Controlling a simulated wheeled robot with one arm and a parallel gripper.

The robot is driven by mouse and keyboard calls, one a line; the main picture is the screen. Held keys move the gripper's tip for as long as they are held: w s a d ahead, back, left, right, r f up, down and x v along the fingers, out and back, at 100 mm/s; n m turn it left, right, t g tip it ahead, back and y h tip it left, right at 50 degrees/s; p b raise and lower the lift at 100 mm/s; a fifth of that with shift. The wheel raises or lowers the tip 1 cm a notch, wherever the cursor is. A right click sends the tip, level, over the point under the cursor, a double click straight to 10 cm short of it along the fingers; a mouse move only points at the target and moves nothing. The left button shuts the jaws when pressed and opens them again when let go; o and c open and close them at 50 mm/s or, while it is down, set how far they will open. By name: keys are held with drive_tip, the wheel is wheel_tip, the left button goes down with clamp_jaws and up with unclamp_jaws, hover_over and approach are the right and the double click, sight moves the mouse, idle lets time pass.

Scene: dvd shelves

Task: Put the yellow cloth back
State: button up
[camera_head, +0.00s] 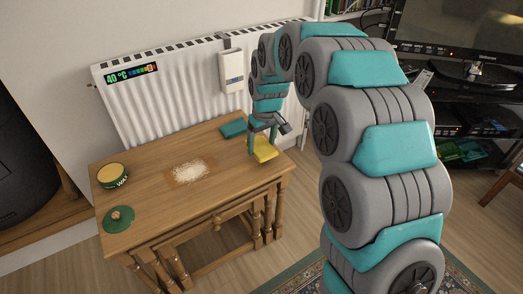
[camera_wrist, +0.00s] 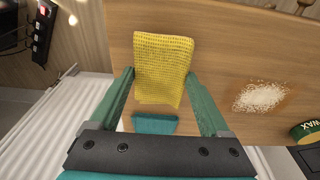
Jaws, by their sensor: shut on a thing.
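The yellow cloth (camera_head: 264,149) is at the right end of the wooden table, below my gripper (camera_head: 256,153). In the wrist view the yellow cloth (camera_wrist: 163,68) lies between my two green fingers (camera_wrist: 160,82), which are shut on it. I cannot tell whether the cloth touches the tabletop or is just above it. A folded teal cloth (camera_head: 232,128) lies close behind it near the table's back edge. It also shows in the wrist view (camera_wrist: 155,124), just beyond the yellow cloth's edge.
The wooden table (camera_head: 140,205) carries a patch of white grains (camera_head: 188,171), an open wax tin (camera_head: 112,175) and a green lid with a knob (camera_head: 118,218). A white radiator (camera_head: 180,95) stands behind. A television (camera_head: 470,35) is at the right.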

sight(262, 146)
drive_tip(key=shift+f, duration=1.65)
drive_tip(key=shift+f, duration=0.1)
drive_tip(key=o, duration=1)
